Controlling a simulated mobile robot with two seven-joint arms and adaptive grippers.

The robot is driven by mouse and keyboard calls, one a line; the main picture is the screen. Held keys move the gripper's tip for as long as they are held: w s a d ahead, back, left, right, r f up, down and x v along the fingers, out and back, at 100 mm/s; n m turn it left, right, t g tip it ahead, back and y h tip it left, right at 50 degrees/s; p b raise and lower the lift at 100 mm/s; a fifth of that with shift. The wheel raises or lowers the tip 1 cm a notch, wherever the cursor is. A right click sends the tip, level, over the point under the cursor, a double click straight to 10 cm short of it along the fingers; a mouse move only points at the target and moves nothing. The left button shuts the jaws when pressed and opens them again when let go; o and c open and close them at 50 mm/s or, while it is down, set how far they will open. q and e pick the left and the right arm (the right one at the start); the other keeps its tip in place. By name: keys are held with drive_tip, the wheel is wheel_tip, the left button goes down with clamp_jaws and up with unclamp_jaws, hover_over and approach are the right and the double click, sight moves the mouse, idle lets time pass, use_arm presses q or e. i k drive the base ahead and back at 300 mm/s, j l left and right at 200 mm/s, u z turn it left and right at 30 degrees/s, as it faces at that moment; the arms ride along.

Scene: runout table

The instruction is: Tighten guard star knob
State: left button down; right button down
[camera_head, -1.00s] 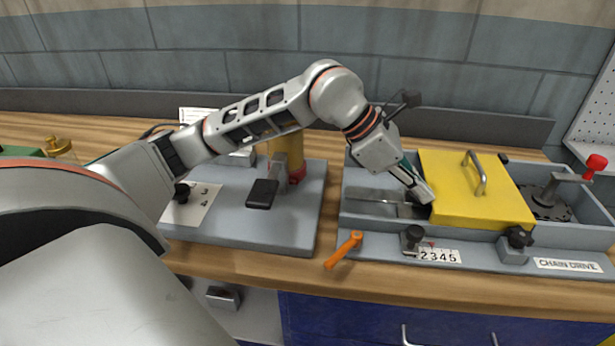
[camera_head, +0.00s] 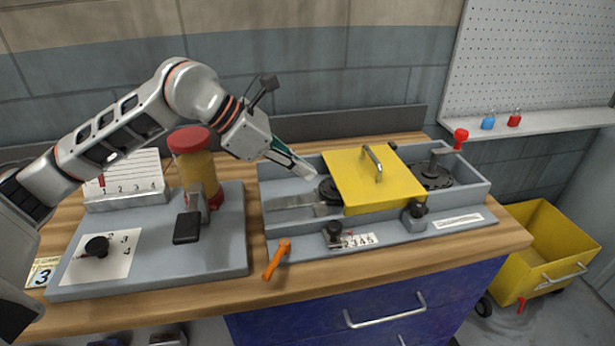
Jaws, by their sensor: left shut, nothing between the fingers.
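The yellow guard (camera_head: 362,190) with its grey handle (camera_head: 372,160) lies over the grey chain drive housing (camera_head: 467,190). A black star knob (camera_head: 414,210) sits on a block at the guard's front right corner. Another black knob (camera_head: 340,233) stands on the front ledge beside the 2345 number strip (camera_head: 360,240). My left gripper (camera_head: 306,170) is shut and empty, above the open left part of the housing, just left of the guard's back left side. It is apart from both knobs. My right gripper is not in view.
An orange lever (camera_head: 276,259) sticks out at the housing's front left. To the left, a grey plate (camera_head: 225,245) carries a yellow cylinder with a red top (camera_head: 197,165). A red-knobbed crank (camera_head: 460,138) rises at the back right. A yellow cart (camera_head: 545,240) stands right of the table.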

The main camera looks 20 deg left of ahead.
sight(418, 209)
drive_tip(key=k, duration=1)
